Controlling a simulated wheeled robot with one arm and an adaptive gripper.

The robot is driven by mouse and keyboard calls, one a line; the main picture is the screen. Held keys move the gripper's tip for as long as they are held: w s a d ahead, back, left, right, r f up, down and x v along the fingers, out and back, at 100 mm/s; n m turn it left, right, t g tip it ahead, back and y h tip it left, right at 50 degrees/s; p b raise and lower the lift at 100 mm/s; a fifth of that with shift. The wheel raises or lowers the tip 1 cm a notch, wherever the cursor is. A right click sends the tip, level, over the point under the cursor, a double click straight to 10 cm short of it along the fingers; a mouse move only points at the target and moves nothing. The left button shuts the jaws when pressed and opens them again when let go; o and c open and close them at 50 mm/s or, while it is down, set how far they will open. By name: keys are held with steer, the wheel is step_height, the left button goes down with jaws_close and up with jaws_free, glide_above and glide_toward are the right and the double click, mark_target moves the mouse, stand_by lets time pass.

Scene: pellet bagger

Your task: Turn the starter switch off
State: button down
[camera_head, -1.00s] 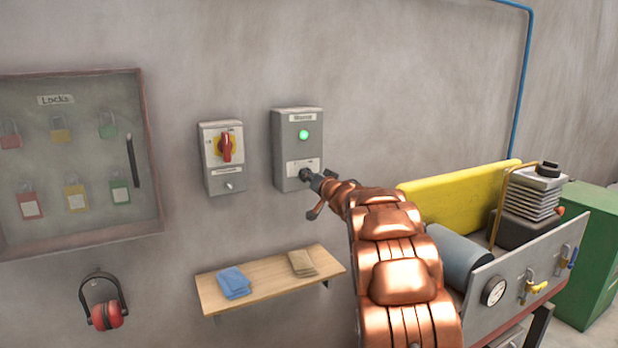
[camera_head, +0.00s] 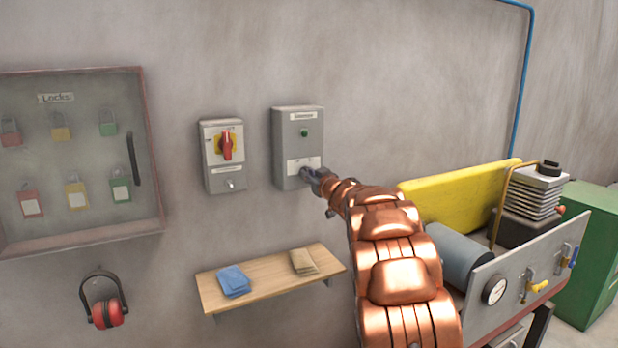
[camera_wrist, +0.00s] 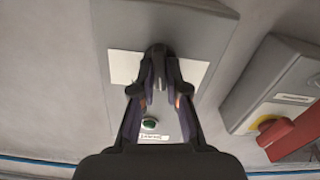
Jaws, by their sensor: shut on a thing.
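The starter box (camera_head: 285,149) is a grey wall box with a label and a round green lamp (camera_head: 305,133), which is dark. My gripper (camera_head: 312,176) is at the lower front of this box, shut on the starter switch. In the wrist view, the box (camera_wrist: 205,35) fills the middle and my gripper (camera_wrist: 158,75) closes around the dark switch knob (camera_wrist: 158,50). The fingers hide most of the switch, so its exact angle cannot be read. The dark green lamp (camera_wrist: 149,124) shows between the fingers.
A grey box with a red rotary handle (camera_head: 226,146) on yellow is just left of the starter. A wooden shelf (camera_head: 265,279) with cloths is below. A glass-fronted lock cabinet (camera_head: 155,190) hangs at left. A machine with a yellow guard (camera_head: 460,195) stands at right.

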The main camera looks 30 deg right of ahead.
steer(key=shift+a+r+n+b, duration=0.1)
steer(key=shift+n+b, duration=0.5)
steer(key=shift+n, duration=1.3)
steer(key=c, duration=1.2)
jaws_free()
steer(key=shift+s, duration=0.1)
steer(key=shift+s+a, duration=0.15)
steer(key=shift+s, duration=1.8)
steer(key=shift+s+a, duration=0.2)
steer(key=shift+s, duration=1.8)
steer(key=shift+s+a, duration=0.15)
steer(key=shift+s, duration=1.8)
